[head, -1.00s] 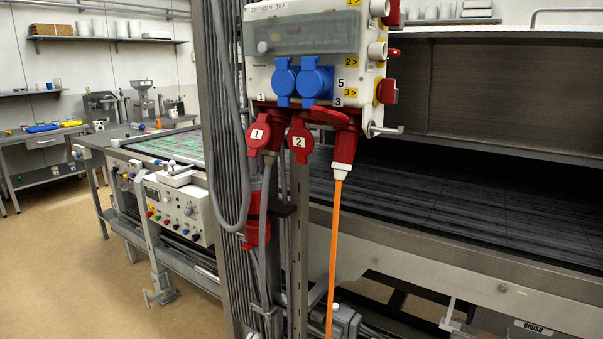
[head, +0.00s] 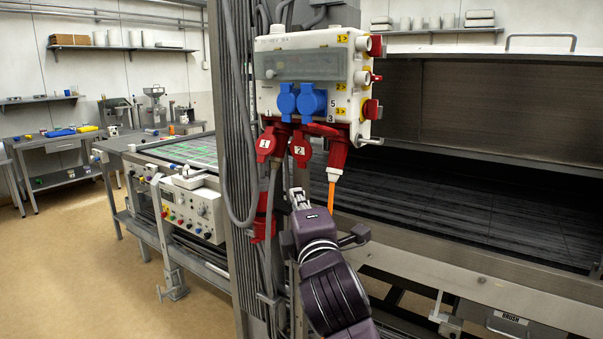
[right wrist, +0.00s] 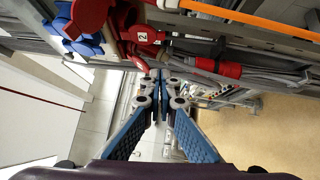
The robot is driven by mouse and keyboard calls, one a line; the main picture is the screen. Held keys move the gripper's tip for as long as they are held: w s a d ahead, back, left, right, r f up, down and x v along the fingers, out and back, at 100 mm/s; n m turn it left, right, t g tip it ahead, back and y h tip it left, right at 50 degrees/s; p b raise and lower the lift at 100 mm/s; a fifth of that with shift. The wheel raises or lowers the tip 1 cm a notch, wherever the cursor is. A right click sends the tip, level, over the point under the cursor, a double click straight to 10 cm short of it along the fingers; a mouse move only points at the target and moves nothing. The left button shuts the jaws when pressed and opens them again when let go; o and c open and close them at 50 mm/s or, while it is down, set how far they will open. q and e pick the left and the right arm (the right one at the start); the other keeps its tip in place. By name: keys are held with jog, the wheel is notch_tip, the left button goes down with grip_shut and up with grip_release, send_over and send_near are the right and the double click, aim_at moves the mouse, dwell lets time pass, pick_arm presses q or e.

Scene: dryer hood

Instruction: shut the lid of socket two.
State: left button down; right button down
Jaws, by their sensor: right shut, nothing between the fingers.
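The red lid of socket two (head: 302,149), marked "2", is under the white socket box (head: 345,80). It hangs below the box's lower edge, and I cannot tell how far open it is. In the right wrist view the lid (right wrist: 145,36) is just above my fingertips. My right gripper (head: 299,196) is below the lid, pointing up, apart from it in the head view. In the right wrist view its fingertips (right wrist: 160,76) are together and empty. My left gripper is out of view.
A red plug (head: 338,156) with an orange cable (head: 331,193) is close right of lid two. The red lid marked "1" (head: 265,144) is close on the left. Blue socket lids (head: 312,101) are above. A grey column (head: 236,230) with cables stands left of the gripper.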

jog(key=p, duration=0.2)
send_near(301, 153)
jog(key=w+a+f, duration=0.3)
jog(key=a, duration=0.1)
jog(key=w+d+p, duration=0.1)
jog(key=w, duration=0.1)
jog(key=w+d+p, duration=0.1)
jog(key=w, duration=0.1)
jog(key=shift+d, duration=0.1)
jog(key=shift+f, duration=0.1)
jog(key=w+d+n+t+y+b, duration=0.1)
jog(key=w+n+b, duration=0.1)
jog(key=b, duration=0.1)
jog(key=w+d+n+t+y+b, duration=0.1)
jog(key=w+d+n+b, duration=0.1)
jog(key=b, duration=0.2)
jog(key=shift+w+d+t, duration=0.2)
jog(key=shift+w+t, duration=0.1)
dwell(0.3)
dwell(0.5)
